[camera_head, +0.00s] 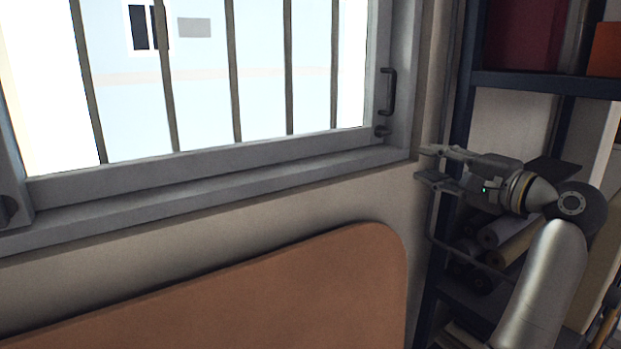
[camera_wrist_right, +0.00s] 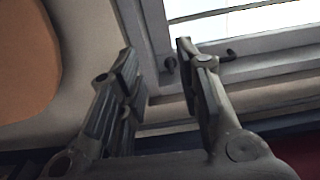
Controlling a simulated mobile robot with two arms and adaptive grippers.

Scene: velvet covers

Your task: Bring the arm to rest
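My right gripper (camera_head: 422,164) is raised at the right of the head view, in front of the shelf and just right of the window frame's lower corner. Its fingers point left toward the wall. In the right wrist view, the two fingers of the right gripper (camera_wrist_right: 158,75) stand apart with nothing between them, and the window frame shows beyond. I cannot tell the exact gap to the window frame or shelf. My left gripper is not in view.
A barred window (camera_head: 210,170) with a dark handle (camera_head: 388,92) fills the upper left. Below it stands a brown rounded panel (camera_head: 300,290). A dark shelf (camera_head: 540,84) at the right holds rolls (camera_head: 515,245), a red box (camera_head: 522,35) and an orange box (camera_head: 604,50).

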